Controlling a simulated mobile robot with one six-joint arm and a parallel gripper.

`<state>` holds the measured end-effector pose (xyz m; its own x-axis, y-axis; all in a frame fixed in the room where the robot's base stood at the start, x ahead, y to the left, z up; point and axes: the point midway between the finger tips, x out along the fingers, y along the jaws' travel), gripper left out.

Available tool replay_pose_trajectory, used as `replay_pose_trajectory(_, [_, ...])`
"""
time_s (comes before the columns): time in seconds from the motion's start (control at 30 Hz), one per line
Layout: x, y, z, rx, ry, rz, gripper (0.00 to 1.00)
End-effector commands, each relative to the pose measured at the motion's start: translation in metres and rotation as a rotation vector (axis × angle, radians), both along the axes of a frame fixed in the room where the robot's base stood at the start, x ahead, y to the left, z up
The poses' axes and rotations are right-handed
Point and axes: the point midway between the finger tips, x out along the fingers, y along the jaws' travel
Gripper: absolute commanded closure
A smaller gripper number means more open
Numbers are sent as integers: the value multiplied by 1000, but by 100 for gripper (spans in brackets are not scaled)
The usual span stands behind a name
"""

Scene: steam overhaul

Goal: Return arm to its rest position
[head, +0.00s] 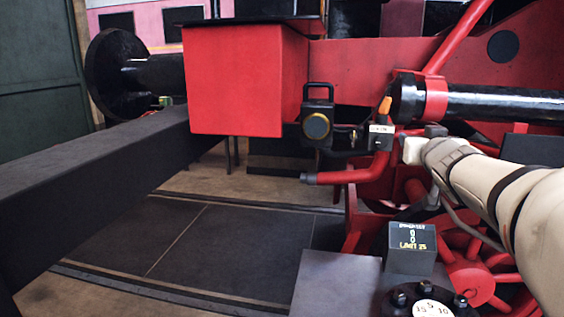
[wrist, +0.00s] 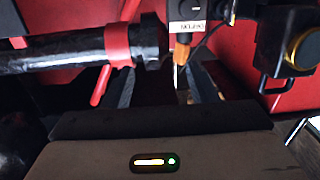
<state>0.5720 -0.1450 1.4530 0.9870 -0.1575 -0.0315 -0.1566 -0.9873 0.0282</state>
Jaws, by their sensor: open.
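My arm reaches in from the right edge of the head view. Its pale end is by the red frame, close to a small labelled grey-and-black box (head: 381,138) with an orange lever (head: 385,105). In the wrist view my gripper (wrist: 166,82) shows two dark fingers spread apart, with nothing held between them. The orange lever (wrist: 180,76) appears in the gap between the fingers, beyond or near them; contact cannot be told. The labelled box (wrist: 187,12) is at the top of that view. In the head view the fingertips are hard to make out.
A black lamp with a yellow lens (head: 317,125) hangs left of the box. A black cylinder (head: 500,102) runs above my arm. A dark beam (head: 90,195) crosses left. Open floor lies mid-left.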

Motion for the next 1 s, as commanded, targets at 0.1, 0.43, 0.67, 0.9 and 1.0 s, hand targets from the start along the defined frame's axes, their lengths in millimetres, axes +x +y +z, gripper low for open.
replay_pose_trajectory(0.1, [-38, 19, -63, 34, 216, -93, 48])
replay_pose_trajectory(0.43, [-190, 100, -234, 97, 918, -34, 48])
replay_pose_trajectory(0.67, [-264, 139, -282, 109, 1190, 99, 48])
replay_pose_trajectory(0.9, [-277, 147, -288, 112, 1236, 125, 48])
replay_pose_trajectory(1.0, [-276, 147, -288, 113, 1235, 124, 48])
